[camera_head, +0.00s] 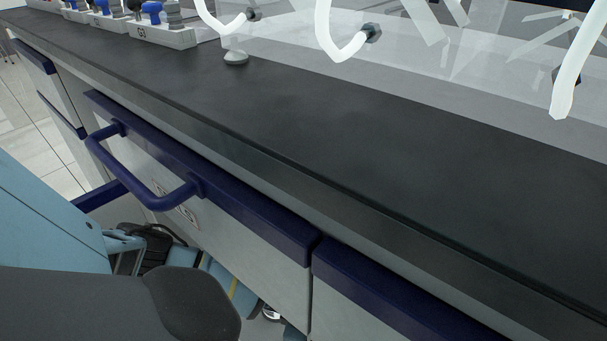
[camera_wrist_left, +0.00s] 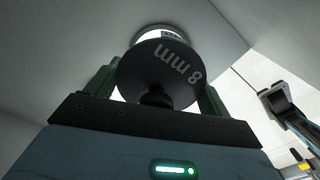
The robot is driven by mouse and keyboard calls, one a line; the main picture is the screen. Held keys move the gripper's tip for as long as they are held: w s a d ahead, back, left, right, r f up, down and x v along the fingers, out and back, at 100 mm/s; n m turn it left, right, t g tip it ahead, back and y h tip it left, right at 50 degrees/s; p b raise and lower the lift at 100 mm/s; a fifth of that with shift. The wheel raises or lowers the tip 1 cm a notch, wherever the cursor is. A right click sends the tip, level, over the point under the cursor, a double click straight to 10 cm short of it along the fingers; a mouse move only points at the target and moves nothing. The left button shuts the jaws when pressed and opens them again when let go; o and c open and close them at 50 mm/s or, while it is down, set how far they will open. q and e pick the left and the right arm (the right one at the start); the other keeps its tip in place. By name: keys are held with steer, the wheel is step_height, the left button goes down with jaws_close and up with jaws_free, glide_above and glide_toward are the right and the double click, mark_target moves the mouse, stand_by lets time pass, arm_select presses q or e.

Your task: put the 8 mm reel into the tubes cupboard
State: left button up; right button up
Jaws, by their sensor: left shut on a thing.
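In the left wrist view the 8 mm reel (camera_wrist_left: 160,72), a dark disc marked "8 mm" with a pale part behind it, sits between the two green fingers of my left gripper (camera_wrist_left: 158,76). The gripper is shut on it. Pale flat panels surround the reel, and I cannot tell whether they are the inside of the tubes cupboard. In the head view a grey front with a blue handle (camera_head: 150,185) carries a label (camera_head: 178,208) that the handle partly hides. I cannot tell which unit is the tubes cupboard. My right gripper is not in view.
The dark worktop (camera_head: 300,130) overhangs the fronts, and its near part is clear. A tray marked G3 (camera_head: 165,36) with valves stands at the back left. White hoses (camera_head: 345,40) hang over the back. A dark handle-like part (camera_wrist_left: 275,100) is at the right in the left wrist view.

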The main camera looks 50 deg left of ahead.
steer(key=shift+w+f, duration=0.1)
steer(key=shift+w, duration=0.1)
arm_select(q)
steer(key=o, duration=1.1)
steer(key=shift+f, duration=0.1)
steer(key=shift+c, duration=0.2)
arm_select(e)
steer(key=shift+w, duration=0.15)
arm_select(q)
step_height(320, 180, up, 8)
steer(key=p, duration=0.4)
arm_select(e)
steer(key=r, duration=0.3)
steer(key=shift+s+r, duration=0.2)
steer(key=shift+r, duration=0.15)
